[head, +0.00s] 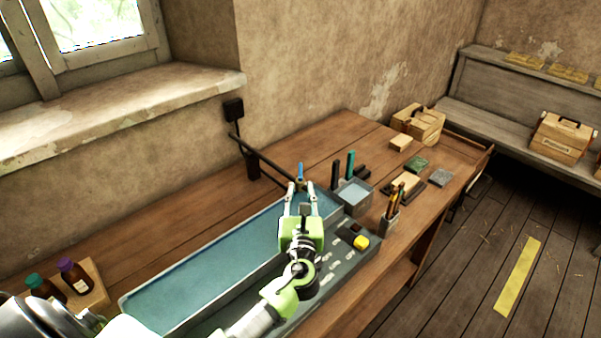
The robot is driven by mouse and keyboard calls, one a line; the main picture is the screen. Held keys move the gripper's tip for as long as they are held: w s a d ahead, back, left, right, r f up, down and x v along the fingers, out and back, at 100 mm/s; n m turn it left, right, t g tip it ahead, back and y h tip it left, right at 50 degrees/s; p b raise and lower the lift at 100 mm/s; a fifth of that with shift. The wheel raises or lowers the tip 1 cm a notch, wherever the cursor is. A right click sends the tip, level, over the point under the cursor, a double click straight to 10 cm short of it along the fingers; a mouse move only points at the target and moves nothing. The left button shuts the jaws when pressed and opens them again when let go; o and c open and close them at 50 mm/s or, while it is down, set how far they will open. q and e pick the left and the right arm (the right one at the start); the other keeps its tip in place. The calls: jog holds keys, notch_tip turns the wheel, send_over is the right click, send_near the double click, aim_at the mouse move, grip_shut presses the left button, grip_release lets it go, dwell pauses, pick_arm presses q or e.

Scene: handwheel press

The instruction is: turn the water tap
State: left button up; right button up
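The water tap is a dark pipe (265,157) that runs from the wall out over the trough, with a small upright blue handle (301,171) near its end. My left gripper (302,188) reaches up over the trough to the tap's end. Its two fingers are spread, and the blue handle shows between and just beyond their tips. I cannot tell whether a finger touches the handle. The gripper hides part of the tap's end. My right gripper is not in view.
To the right are a cup of tools (390,222), a yellow button (361,242) and a small square bin (353,193). Bottles in a wooden holder (92,296) stand at the left.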

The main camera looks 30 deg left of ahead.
aim_at(300, 179)
pick_arm(q)
jog(key=x, duration=0.6)
jog(key=shift+p, duration=0.3)
jog(key=shift+w+a, duration=0.3)
jog(key=shift+w, duration=0.2)
jog(key=shift+w+a, duration=0.1)
grip_shut()
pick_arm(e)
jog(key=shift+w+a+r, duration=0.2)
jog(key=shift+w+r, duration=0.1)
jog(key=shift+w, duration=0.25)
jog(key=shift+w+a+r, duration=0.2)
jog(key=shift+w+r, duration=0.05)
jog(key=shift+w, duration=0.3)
